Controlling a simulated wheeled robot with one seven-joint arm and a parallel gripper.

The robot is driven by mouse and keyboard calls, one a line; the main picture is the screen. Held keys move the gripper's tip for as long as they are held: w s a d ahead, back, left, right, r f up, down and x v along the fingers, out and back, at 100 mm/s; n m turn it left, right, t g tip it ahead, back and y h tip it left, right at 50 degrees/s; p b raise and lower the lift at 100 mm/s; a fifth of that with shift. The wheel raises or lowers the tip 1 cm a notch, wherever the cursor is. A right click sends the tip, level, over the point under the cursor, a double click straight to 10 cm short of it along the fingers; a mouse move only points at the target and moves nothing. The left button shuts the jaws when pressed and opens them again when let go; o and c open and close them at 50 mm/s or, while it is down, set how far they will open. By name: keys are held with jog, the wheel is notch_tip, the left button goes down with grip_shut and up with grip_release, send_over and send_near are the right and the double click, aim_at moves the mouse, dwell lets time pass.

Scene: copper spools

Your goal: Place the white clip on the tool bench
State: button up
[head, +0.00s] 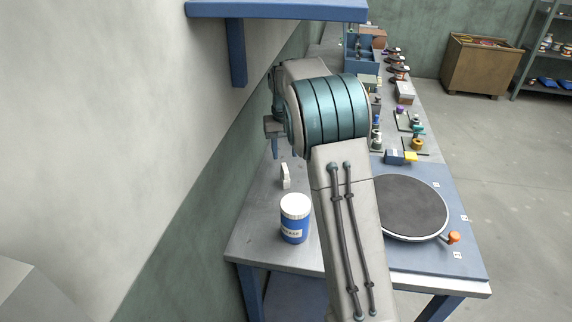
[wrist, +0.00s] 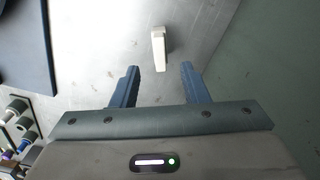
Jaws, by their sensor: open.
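The white clip (head: 285,176) stands on the grey metal top of the tool bench (head: 258,226), behind the blue and white jar and close to the wall side. In the wrist view the clip (wrist: 158,48) is a small pale block just ahead of the fingers, about midway between them and apart from both. My gripper (wrist: 160,80) is open and empty, with two blue fingers spread. In the head view my gripper (head: 283,150) hangs above the bench behind the clip, partly hidden by my arm.
A blue and white jar (head: 295,218) stands on the bench in front of the clip. A dark round turntable (head: 412,207) sits on a blue mat at the right. Several small spools and parts line the bench farther back. A blue shelf (head: 280,9) juts from the wall above.

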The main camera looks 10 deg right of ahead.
aim_at(285, 168)
jog(key=s+r+t, duration=0.1)
jog(key=s+r, duration=0.3)
jog(key=s, duration=0.4)
jog(key=s+r, duration=0.5)
jog(key=s, duration=0.4)
jog(key=s+f+t, duration=0.1)
jog(key=s+f, duration=0.1)
jog(key=s, duration=0.6)
jog(key=s+f, duration=0.3)
jog(key=s, duration=0.6)
jog(key=shift+s+d+t, duration=0.2)
jog(key=shift+s+t, duration=0.1)
jog(key=shift+t, duration=0.1)
